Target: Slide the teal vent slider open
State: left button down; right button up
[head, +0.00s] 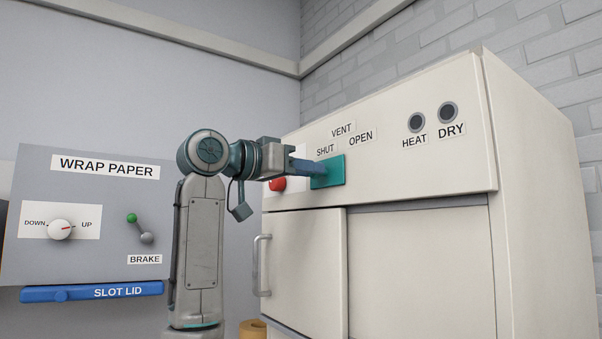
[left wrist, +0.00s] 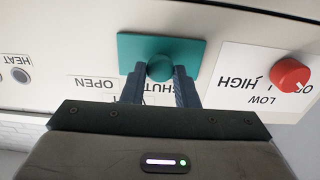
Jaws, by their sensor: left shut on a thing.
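The teal vent slider (head: 330,171) is a flat plate on the upper front of the cream cabinet, below the VENT label. It sits under the SHUT label, left of and below OPEN. In the left wrist view the teal plate (left wrist: 130,48) has a round teal knob (left wrist: 160,68) in front. My left gripper (head: 312,167) reaches in from the left. Its two blue-grey fingers (left wrist: 160,88) are shut on the knob, one on each side. They cover part of the SHUT label in the wrist view. My right gripper does not show.
A red knob (left wrist: 290,74) is close beside the slider, at the cabinet's left edge in the head view. HEAT (head: 416,122) and DRY (head: 448,112) buttons are farther right. A sliding door with a handle (head: 262,265) is below. A WRAP PAPER panel (head: 100,200) stands left.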

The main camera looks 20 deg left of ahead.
pick_arm(q)
jog(key=s+d+b, duration=0.1)
jog(key=s+d, duration=0.1)
jog(key=s+d+b, duration=0.1)
jog(key=s+d, duration=0.1)
jog(key=d, duration=0.1)
jog(key=s+d+b, duration=0.2)
jog(key=shift+d+f, duration=0.1)
jog(key=shift+d, duration=0.3)
jog(key=shift+w+a, duration=0.25)
jog(key=shift+s+d, duration=0.1)
jog(key=shift+s, duration=0.05)
jog(key=c, duration=1.3)
grip_release()
jog(key=shift+o, duration=0.7)
jog(key=shift+s+d, duration=0.1)
jog(key=shift+d, duration=0.1)
jog(key=b+v, duration=0.5)
jog(key=v, duration=0.5)
jog(key=shift+s+a+b, duration=0.3)
